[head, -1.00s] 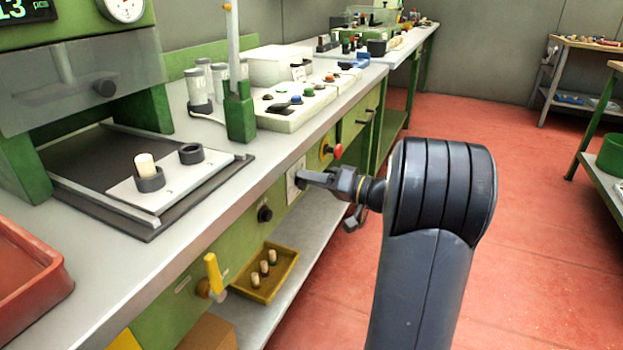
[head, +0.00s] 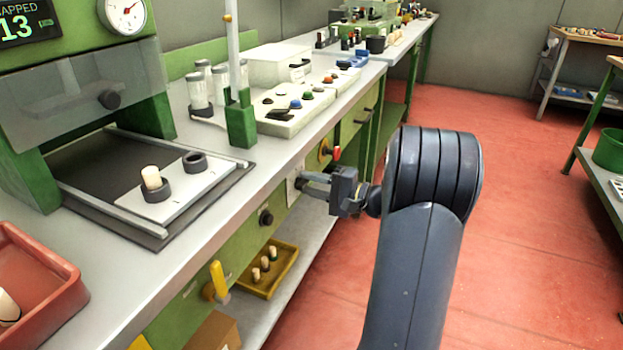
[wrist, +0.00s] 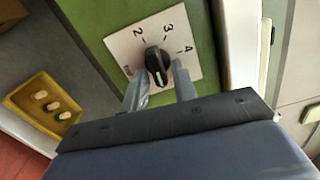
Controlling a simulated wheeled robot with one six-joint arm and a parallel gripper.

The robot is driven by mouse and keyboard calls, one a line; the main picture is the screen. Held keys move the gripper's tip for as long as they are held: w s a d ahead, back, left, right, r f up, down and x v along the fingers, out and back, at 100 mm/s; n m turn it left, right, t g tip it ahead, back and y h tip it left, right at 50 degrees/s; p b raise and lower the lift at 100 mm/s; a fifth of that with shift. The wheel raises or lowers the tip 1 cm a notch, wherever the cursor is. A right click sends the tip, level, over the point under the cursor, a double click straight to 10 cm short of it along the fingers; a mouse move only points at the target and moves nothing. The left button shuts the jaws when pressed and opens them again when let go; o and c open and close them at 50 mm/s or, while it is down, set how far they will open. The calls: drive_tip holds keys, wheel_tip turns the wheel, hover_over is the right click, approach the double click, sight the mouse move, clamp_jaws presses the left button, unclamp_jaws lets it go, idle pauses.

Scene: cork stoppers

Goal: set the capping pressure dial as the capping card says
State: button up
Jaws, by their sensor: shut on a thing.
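The pressure dial is a black knob (wrist: 155,62) on a white plate (wrist: 121,50) on the green bench front. The plate shows 2, 3 and 4 along its upper and right side in the wrist view, plus small print at the left that I cannot read. A pale line runs along the knob's lower part; I cannot tell which number it indicates. My gripper (wrist: 160,74) is shut on the knob, one finger on each side. In the head view my gripper (head: 312,185) hides the knob. I cannot make out a capping card.
A yellow handle (head: 218,278) and a black knob (head: 266,217) are on the bench front. A yellow tray (head: 284,276) with several stoppers stands on the lower shelf. A red emergency-type button (head: 336,153) sits farther along. The red floor at right is clear.

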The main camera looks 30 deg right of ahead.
drive_tip(key=shift+f+m, duration=0.15)
drive_tip(key=shift+m, duration=0.45)
drive_tip(key=o, duration=0.7)
drive_tip(key=p+v, duration=0.2)
drive_tip(key=v, duration=0.9)
